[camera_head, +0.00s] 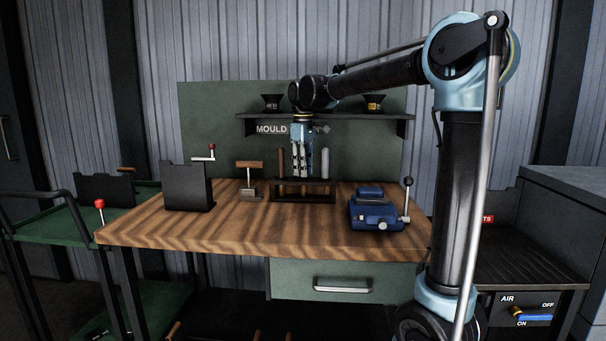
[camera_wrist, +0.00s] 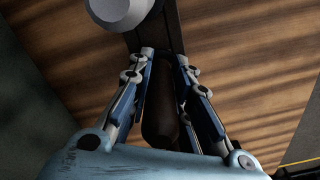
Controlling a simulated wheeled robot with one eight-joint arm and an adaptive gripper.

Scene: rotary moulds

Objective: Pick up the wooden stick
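A dark brown wooden stick (camera_wrist: 160,112) stands between the fingers of my gripper (camera_wrist: 164,58) in the wrist view, its rounded end towards the camera. The fingers lie close along both sides of it; whether they touch it cannot be made out. In the head view my gripper (camera_head: 302,176) points down over the middle of a dark rack (camera_head: 302,197) on the workbench. Another brown stick (camera_head: 281,163) stands upright in the rack left of my gripper. The stick between the fingers is hidden in the head view.
A grey rod (camera_head: 325,163) stands in the rack right of my gripper; a pale round end (camera_wrist: 118,8) shows close by in the wrist view. A wood-topped tool (camera_head: 249,178) and black box (camera_head: 187,187) stand left, a blue device (camera_head: 375,209) right. A shelf (camera_head: 350,115) is behind.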

